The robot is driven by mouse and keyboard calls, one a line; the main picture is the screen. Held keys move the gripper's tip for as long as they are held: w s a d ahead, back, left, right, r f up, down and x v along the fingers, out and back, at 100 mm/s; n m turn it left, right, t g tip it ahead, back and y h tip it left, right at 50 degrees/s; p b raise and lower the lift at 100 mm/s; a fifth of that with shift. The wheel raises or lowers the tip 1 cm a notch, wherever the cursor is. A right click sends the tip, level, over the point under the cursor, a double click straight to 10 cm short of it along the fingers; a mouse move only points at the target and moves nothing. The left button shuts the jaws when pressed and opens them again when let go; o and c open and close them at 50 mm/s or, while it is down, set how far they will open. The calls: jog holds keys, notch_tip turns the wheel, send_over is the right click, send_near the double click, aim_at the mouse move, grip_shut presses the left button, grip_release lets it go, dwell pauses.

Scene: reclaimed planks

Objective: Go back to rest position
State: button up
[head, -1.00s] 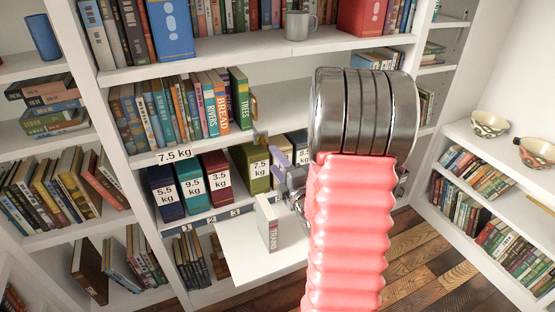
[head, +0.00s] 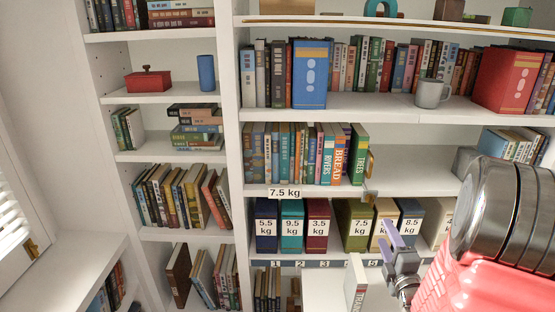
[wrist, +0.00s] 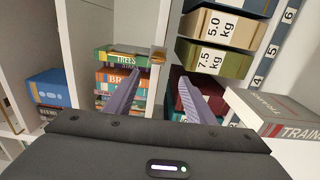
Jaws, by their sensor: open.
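My gripper (head: 392,240) is in front of the lower shelf of weight-marked boxes, at the right of the head view. Its two purple-grey fingers are apart with nothing between them, as the wrist view (wrist: 160,95) also shows. The olive 7.5 kg box (head: 356,224) and the tan box (head: 383,226) stand behind the fingers. The 8.5 kg box (head: 409,225) stands to their right. The 5.5 kg (head: 266,225), 9.5 kg (head: 291,225) and 3.5 kg (head: 317,225) boxes stand to the left. My arm hides the right end of the shelves.
A 7.5 kg label (head: 284,193) is on the shelf edge above the boxes. A grey mug (head: 431,94) stands on a higher shelf.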

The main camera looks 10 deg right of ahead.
jog(key=s+d+f+m+g, duration=0.1)
jog(key=s+f+m+g, duration=0.1)
jog(key=f+m+g, duration=0.3)
jog(key=s+d+f+m+g, duration=0.2)
jog(key=f, duration=0.5)
jog(key=s+a+m+g, duration=0.4)
jog(key=s+m, duration=0.2)
jog(key=s+a+r+y, duration=0.1)
jog(key=s+a+r, duration=0.2)
jog(key=a+r, duration=0.3)
jog(key=s+a+r+m+y, duration=0.1)
jog(key=s+a+r+y, duration=0.1)
jog(key=a+r, duration=0.5)
jog(key=s+a+r+m+y, duration=0.1)
jog(key=s+a+r, duration=0.3)
jog(key=a, duration=1.1)
notch_tip(320, 180, up, 3)
jog(key=shift+s+a+r+g+y, duration=0.2)
jog(key=shift+a+g+y, duration=0.1)
jog(key=shift+g, duration=0.1)
